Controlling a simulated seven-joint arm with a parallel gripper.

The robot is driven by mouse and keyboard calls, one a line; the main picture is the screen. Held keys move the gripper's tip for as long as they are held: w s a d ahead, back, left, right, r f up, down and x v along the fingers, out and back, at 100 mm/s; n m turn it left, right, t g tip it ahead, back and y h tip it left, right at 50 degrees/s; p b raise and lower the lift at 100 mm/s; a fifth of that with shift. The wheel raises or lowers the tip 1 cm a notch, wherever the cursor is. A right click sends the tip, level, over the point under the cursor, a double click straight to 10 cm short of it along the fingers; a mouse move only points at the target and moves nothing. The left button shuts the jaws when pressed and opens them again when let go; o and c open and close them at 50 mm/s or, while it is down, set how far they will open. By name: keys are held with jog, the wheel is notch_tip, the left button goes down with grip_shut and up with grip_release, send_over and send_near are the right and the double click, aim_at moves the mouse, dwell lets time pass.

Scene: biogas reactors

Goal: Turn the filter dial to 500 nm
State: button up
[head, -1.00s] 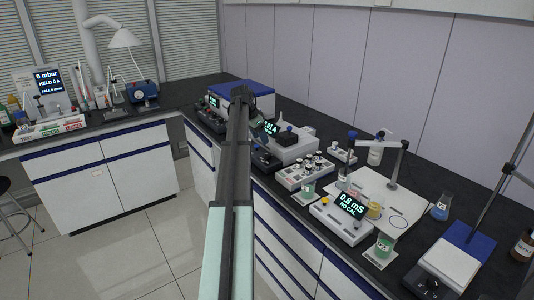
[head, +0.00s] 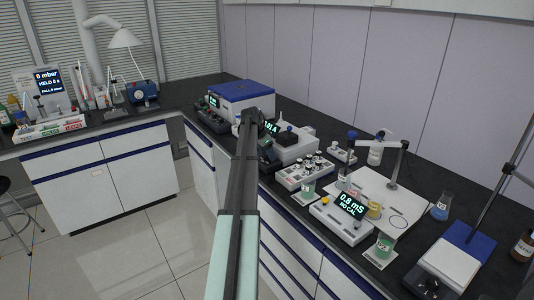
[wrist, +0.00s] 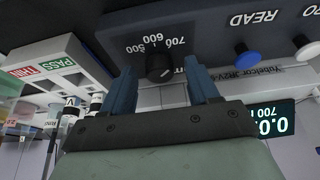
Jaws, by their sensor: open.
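The filter dial (wrist: 159,67) is a small black knob on a dark instrument panel in the wrist view. The numbers 500, 600 and 700 are printed upside down beside it in this view. Its pointer is too small to read surely. My gripper (wrist: 161,72) is open, with one blue finger on each side of the knob; I cannot tell whether either touches it. An instrument display (wrist: 270,120) shows a 700 reading, upside down and partly cut off. In the head view, my arm reaches over the bench and hides the dial.
A blue button (wrist: 246,55) marked READ is on the same panel. A rack with PASS and THIN labels (wrist: 40,68) stands at the left of the wrist view. In the head view, a vial tray (head: 305,174) and a conductivity meter (head: 340,220) stand nearer on the bench.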

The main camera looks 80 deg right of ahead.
jog(key=c, duration=1)
jog(key=shift+c, duration=0.2)
jog(key=shift+n, duration=0.4)
jog(key=n, duration=0.1)
jog(key=n+t, duration=0.1)
jog(key=shift+s+a+n+h, duration=0.15)
jog(key=shift+n+h, duration=0.25)
jog(key=n+t, duration=0.1)
jog(key=n, duration=0.1)
jog(key=n+t, duration=0.1)
jog(key=n, duration=0.2)
jog(key=shift+s+h, duration=0.15)
jog(key=shift+h, duration=0.15)
jog(key=n+t, duration=0.2)
jog(key=n, duration=0.2)
jog(key=shift+s+n, duration=0.1)
jog(key=shift+n, duration=0.3)
jog(key=shift+d+n+t+y, duration=0.1)
jog(key=shift+n+t+y, duration=0.25)
jog(key=shift+n, duration=0.75)
jog(key=shift+d+n+t+y, duration=0.1)
jog(key=shift+n+t+y, duration=0.2)
jog(key=shift+n, duration=0.8)
